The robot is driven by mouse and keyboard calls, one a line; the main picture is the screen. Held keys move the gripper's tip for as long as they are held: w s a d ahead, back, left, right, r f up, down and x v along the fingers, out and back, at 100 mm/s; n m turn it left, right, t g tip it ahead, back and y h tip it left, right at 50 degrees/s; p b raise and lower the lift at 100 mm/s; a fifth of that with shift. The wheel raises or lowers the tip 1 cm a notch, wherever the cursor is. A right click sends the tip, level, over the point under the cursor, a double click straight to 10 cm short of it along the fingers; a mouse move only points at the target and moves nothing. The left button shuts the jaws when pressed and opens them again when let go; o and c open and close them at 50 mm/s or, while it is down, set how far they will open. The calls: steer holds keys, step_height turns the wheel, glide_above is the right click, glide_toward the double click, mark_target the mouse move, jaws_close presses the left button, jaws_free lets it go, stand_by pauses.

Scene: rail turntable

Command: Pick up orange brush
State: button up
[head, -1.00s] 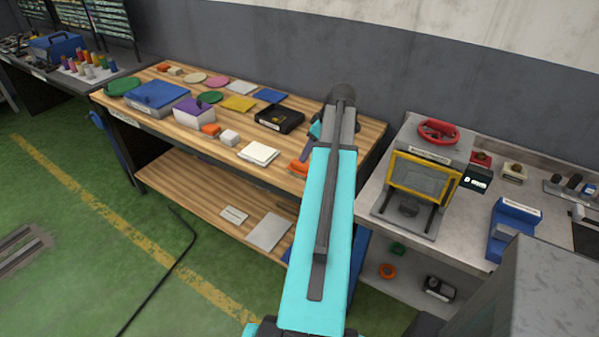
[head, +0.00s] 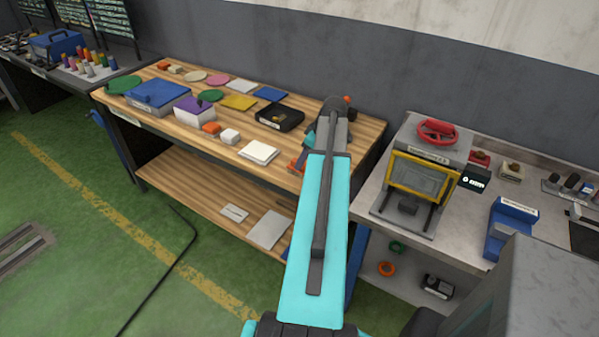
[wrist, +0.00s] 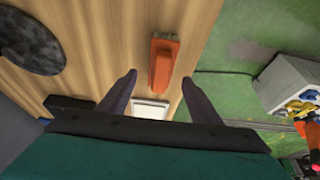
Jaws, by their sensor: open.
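In the head view only a bit of orange (head: 294,166) shows at the bench's front edge, mostly hidden by my arm. My gripper (wrist: 159,77) is open in the wrist view, its two dark purple fingers apart on either side of the brush's near end in the picture. Nothing is held. I cannot tell how high the fingers are above the brush.
A white pad stack (head: 258,152) and a black tray (head: 279,117) lie left of my arm on the bench (head: 200,150). A dark round thing (wrist: 28,45) is at the wrist view's left. A metal table (head: 385,245) with a yellow-framed machine (head: 424,172) stands right.

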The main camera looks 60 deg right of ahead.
steer(key=shift+p+x, duration=1.4)
steer(key=shift+x, duration=1.2)
steer(key=shift+s, duration=0.1)
steer(key=c, duration=1.2)
steer(key=shift+r, duration=0.1)
steer(key=shift+r+b, duration=1.15)
steer(key=shift+r, duration=0.45)
steer(key=s+a+b, duration=0.1)
steer(key=s+a, duration=0.2)
steer(key=s+a+b, duration=0.2)
steer(key=s+a, duration=0.1)
steer(key=s+a+r+b, duration=0.1)
steer(key=s+a+b, duration=0.1)
steer(key=s+a, duration=0.1)
steer(key=shift+s+a, duration=0.2)
steer(key=shift+s, duration=0.15)
